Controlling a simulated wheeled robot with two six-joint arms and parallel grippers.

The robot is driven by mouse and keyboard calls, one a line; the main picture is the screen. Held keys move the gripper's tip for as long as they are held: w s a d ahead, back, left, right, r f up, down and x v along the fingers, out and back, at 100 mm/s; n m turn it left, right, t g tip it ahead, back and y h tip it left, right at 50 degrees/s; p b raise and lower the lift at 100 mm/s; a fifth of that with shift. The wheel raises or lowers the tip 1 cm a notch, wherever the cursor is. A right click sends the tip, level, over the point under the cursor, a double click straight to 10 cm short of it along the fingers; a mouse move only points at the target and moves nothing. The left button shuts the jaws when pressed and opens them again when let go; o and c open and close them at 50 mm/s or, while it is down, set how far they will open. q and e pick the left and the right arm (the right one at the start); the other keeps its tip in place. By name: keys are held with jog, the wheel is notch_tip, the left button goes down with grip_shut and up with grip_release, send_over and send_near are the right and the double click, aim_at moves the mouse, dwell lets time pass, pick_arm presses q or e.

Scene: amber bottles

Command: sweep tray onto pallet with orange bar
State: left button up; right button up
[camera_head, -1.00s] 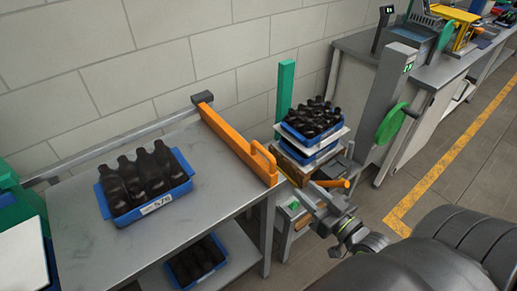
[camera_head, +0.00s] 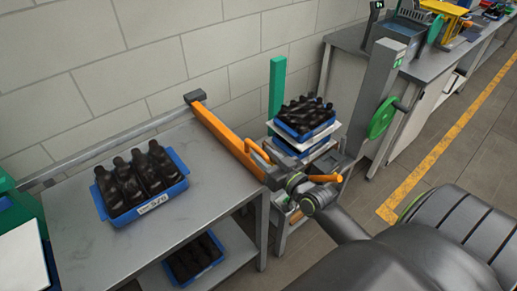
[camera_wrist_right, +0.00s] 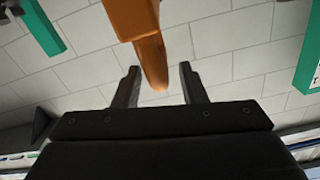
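A blue tray (camera_head: 185,190) with several dark bottles (camera_head: 138,178) stands on the grey table (camera_head: 100,247). The orange bar (camera_head: 220,131) lies across the table's right end, with a looped handle at its near end. My right gripper (camera_head: 268,178) is at that handle. In the right wrist view my right gripper (camera_wrist_right: 158,75) is open, and the orange handle (camera_wrist_right: 148,50) reaches between its two fingers without visible contact. The pallet stack (camera_head: 300,145) beyond the bar holds another blue tray of bottles. My left gripper is not in view.
A third blue bottle tray (camera_head: 195,260) sits on the lower shelf. A green post (camera_head: 276,88) stands behind the stack. A grey column with a green handwheel (camera_head: 382,118) stands to its right. The tabletop between tray and bar is clear.

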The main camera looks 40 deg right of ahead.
jog(key=shift+w+a, duration=0.1)
jog(key=shift+w, duration=1.4)
grip_shut()
